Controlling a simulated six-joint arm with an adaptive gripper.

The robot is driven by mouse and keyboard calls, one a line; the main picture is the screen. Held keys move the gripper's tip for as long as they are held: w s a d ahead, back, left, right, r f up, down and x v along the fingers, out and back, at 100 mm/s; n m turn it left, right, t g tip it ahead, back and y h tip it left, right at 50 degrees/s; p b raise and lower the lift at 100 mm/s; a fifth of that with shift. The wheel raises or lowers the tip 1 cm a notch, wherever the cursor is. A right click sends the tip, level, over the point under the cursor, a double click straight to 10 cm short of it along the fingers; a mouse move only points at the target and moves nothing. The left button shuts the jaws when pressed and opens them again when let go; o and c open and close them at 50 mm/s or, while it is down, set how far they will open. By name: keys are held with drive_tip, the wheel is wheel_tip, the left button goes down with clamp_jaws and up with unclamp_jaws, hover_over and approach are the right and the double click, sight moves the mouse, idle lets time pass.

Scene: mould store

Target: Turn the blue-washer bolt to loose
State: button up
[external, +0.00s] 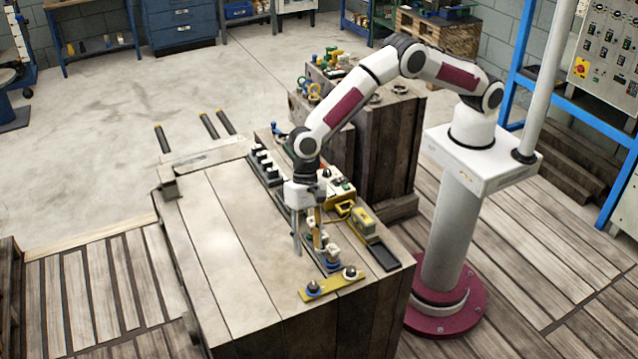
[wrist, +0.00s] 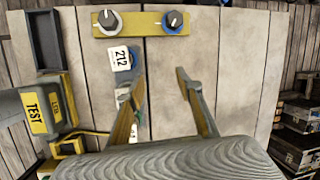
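A yellow bar (external: 333,285) lies on the bench top near its front end and carries two dark-headed bolts. The blue-washer bolt (external: 314,288) is at its left in the external view and at the right in the wrist view (wrist: 173,22). The other bolt (external: 350,272) has a pale washer and is at the left in the wrist view (wrist: 107,22). The head's turn position is too small to read surely. My gripper (external: 307,250) points down behind the bar, apart from both bolts. In the wrist view my gripper (wrist: 160,76) is open, with bare bench between its fingers.
Bench left of my gripper is clear.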

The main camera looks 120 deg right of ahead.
sight(313, 285)
drive_tip(key=n, duration=0.1)
drive_tip(key=a+n, duration=0.1)
drive_tip(key=n, duration=0.1)
drive_tip(key=a+n, duration=0.1)
drive_tip(key=n, duration=0.1)
drive_tip(key=shift+r+h, duration=0.3)
drive_tip(key=shift+h, duration=0.1)
drive_tip(key=a+n, duration=0.1)
drive_tip(key=n, duration=0.1)
drive_tip(key=a+r+n+t, duration=0.1)
drive_tip(key=n, duration=0.1)
drive_tip(key=shift+w+a+n+h, duration=0.1)
drive_tip(key=shift+n+h, duration=0.3)
drive_tip(key=a+n, duration=0.1)
drive_tip(key=n, duration=0.2)
drive_tip(key=a+r+n+t, duration=0.1)
drive_tip(key=a+n, duration=0.1)
drive_tip(key=n, duration=0.1)
drive_tip(key=a+r+n, duration=0.1)
drive_tip(key=a+n, duration=0.1)
drive_tip(key=n, duration=0.2)
drive_tip(key=shift+r+t+h, duration=0.2)
drive_tip(key=shift+t+h, duration=0.1)
drive_tip(key=shift+t, duration=0.1)
drive_tip(key=shift+w+f, duration=0.1)
drive_tip(key=shift+f, duration=0.05)
drive_tip(key=shift+x, duration=3.75)
clamp_jaws()
